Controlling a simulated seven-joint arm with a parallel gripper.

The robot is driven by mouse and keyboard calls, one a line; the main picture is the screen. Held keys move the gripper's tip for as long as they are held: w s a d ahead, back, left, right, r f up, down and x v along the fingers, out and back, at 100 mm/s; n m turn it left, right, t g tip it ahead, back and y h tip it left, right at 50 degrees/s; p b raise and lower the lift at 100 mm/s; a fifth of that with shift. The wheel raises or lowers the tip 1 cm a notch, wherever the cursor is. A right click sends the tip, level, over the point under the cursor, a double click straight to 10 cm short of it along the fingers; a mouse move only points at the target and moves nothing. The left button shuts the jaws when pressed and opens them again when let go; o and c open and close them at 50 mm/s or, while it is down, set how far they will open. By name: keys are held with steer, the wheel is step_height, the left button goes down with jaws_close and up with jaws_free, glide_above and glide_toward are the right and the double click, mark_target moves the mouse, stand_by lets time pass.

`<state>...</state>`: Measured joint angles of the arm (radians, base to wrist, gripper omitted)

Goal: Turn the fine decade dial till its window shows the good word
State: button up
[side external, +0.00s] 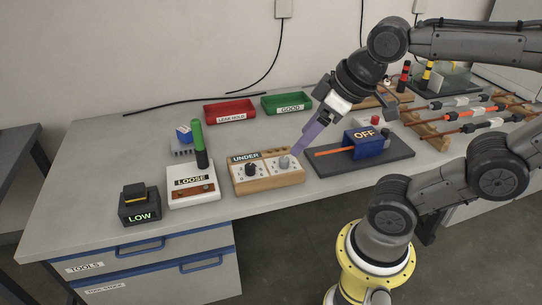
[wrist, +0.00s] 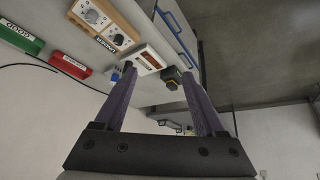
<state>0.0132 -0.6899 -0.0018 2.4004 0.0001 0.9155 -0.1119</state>
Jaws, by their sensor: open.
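The wooden decade box (side external: 268,178) stands on the bench, and its window (side external: 243,156) reads UNDER. It has a black dial (side external: 250,170) on the left and a pale grey dial (side external: 285,163) on the right; I cannot tell from markings which is fine. The box also shows in the wrist view (wrist: 105,27), upper left. My gripper (side external: 294,152) has purple fingers angled down, with tips appearing close to the grey dial in the side view. In the wrist view my gripper (wrist: 159,72) is open and empty, and both dials lie outside the gap between its fingers.
Left of the box are the LOOSE tester (side external: 192,194) with a green-topped post and the black LOW box (side external: 139,203). Right is the blue OFF unit (side external: 364,143) on a dark base. Red (side external: 229,112) and green (side external: 287,104) trays sit behind. Bare bench lies in front.

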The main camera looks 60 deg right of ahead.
steer(key=w+d+r+g, duration=0.1)
steer(key=w+d, duration=0.3)
steer(key=w, duration=0.3)
steer(key=m+g, duration=0.4)
steer(key=g, duration=0.1)
glide_above(284, 159)
step_height(284, 159, down, 14)
step_height(284, 159, down, 14)
steer(key=shift+d+r, duration=0.1)
steer(key=shift+r, duration=0.1)
steer(key=shift+c, duration=0.2)
jaws_close()
